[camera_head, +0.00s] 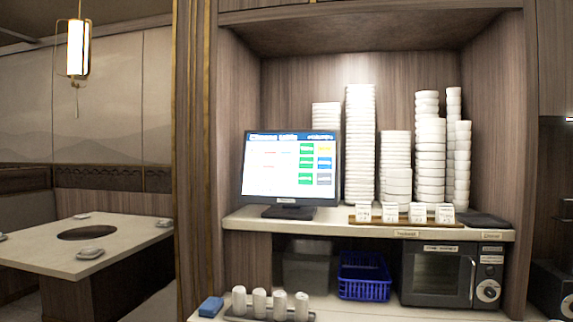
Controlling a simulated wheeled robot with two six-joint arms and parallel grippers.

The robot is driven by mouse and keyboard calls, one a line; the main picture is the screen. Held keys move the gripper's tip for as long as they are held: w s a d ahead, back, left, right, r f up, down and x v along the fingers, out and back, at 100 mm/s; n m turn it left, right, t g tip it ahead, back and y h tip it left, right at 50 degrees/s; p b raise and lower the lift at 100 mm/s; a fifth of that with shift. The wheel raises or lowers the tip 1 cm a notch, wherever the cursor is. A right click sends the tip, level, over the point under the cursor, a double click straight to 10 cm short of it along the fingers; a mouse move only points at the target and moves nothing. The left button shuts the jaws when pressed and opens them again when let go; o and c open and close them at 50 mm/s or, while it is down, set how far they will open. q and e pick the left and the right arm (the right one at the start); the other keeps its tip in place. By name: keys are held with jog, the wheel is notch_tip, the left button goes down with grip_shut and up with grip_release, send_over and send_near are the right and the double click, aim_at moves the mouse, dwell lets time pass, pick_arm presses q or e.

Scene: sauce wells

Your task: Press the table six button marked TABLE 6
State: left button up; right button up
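Several small white blocks with dark markings (390,213) stand in a row on a wooden board (404,224) on the counter shelf. Their markings are too small to read, so I cannot tell whether one says TABLE 6. A monitor (289,165) to their left shows a screen with green, blue, yellow and grey boxes; its text is also too small to read. Neither of my grippers is in view.
Tall stacks of white dishes (360,145) stand behind the blocks. A dark flat item (483,219) lies to their right. Below the shelf (256,221) are a blue basket (364,277), a microwave (437,274) and white rolls (259,303). A dining table (40,255) stands left.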

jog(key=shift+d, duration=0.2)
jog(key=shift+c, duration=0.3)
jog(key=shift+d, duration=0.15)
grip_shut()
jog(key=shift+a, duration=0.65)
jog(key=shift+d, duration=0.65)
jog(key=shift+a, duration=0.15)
